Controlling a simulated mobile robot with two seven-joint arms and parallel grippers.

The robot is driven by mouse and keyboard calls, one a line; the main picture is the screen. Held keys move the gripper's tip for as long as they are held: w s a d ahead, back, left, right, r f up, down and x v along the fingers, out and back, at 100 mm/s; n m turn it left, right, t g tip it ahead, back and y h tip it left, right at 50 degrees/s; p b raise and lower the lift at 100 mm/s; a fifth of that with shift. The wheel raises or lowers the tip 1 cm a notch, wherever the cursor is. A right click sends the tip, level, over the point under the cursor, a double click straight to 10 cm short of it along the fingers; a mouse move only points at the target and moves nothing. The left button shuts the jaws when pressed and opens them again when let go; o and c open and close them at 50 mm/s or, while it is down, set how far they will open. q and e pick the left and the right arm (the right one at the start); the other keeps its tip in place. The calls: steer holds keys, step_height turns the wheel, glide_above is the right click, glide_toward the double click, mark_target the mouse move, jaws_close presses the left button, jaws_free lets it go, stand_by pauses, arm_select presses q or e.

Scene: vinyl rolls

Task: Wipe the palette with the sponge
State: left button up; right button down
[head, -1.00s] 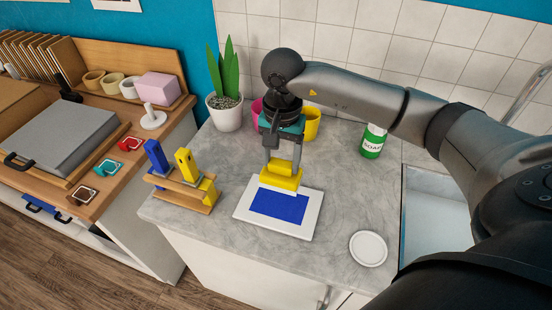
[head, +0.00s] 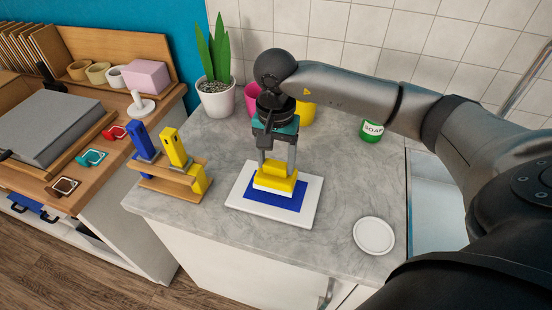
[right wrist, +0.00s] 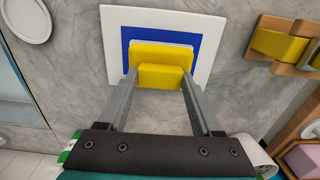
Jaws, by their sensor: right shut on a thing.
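The palette (head: 314,200) is a white board lying flat on the counter, with a blue rectangle (head: 262,196) on its middle. The sponge (head: 283,184) is yellow with a white underside and sits over the back part of the blue, seemingly touching it. My right gripper (head: 277,160) points down and is shut on the raised yellow block of the sponge. The right wrist view shows the sponge (right wrist: 160,60) between the two fingers, over the blue area, which it partly hides. My left gripper is not in view.
A wooden holder (head: 165,184) with a blue and a yellow tool stands left of the palette. A round white dish (head: 374,235) lies to the right. A soap bottle (head: 371,130), pots and a plant (head: 217,95) stand behind. Counter between palette and dish is clear.

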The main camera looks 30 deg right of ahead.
mark_target(286, 181)
steer(key=shift+f, duration=0.25)
stand_by(0.5)
steer(key=shift+f+b, duration=1.4)
steer(key=shift+b, duration=0.05)
steer(key=shift+s+d, duration=0.15)
steer(key=shift+s, duration=0.6)
steer(key=shift+s+d, duration=0.15)
steer(key=shift+s, duration=0.6)
steer(key=shift+s+d, duration=0.2)
steer(key=shift+s, duration=1.2)
steer(key=shift+w+d+b, duration=0.35)
steer(key=shift+w+d, duration=0.25)
steer(key=shift+d, duration=0.05)
steer(key=shift+w+d+b, duration=0.3)
steer(key=shift+w+d, duration=0.15)
steer(key=shift+d, duration=0.05)
steer(key=shift+r, duration=0.1)
